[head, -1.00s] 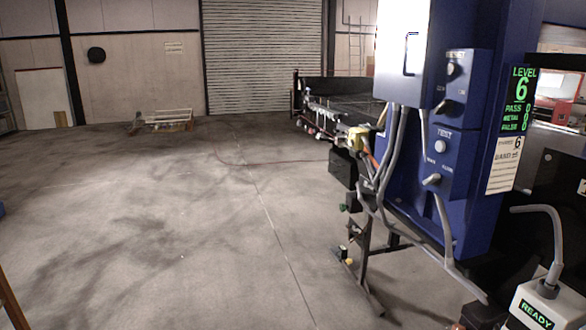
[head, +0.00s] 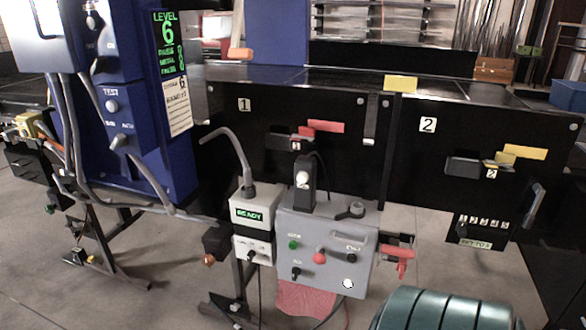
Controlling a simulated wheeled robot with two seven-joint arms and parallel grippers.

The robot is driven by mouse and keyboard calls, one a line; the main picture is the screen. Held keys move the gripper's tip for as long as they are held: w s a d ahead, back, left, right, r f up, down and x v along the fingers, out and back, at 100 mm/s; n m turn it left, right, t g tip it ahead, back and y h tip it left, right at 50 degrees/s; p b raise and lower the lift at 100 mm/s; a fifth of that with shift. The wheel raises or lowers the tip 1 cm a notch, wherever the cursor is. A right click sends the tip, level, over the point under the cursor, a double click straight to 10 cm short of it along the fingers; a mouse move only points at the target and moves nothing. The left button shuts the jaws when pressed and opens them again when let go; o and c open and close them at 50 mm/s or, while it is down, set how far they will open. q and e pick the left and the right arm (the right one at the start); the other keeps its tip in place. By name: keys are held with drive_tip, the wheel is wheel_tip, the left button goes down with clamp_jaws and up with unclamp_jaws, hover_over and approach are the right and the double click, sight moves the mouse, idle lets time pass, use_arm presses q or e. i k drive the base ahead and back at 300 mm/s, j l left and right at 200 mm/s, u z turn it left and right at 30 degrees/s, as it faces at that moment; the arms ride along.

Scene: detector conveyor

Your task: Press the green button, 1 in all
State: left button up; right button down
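A small round green button (head: 293,244) sits on the upper left of the front of a grey control box (head: 335,275). A red button (head: 319,256) is to its right and a little lower. A black knob (head: 296,272) is below the green button. Neither of my grippers shows in the head view. Nothing covers the green button.
A white box reading READY (head: 262,247) stands left of the control box. The blue detector housing (head: 150,150) stands further left with cables. A black conveyor (head: 280,130) runs behind. A dark green ribbed object (head: 440,312) is at bottom right. Floor is open at lower left.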

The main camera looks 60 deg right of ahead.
sight(293, 244)
drive_tip(key=l+z, duration=0.1)
drive_tip(key=z, duration=1.85)
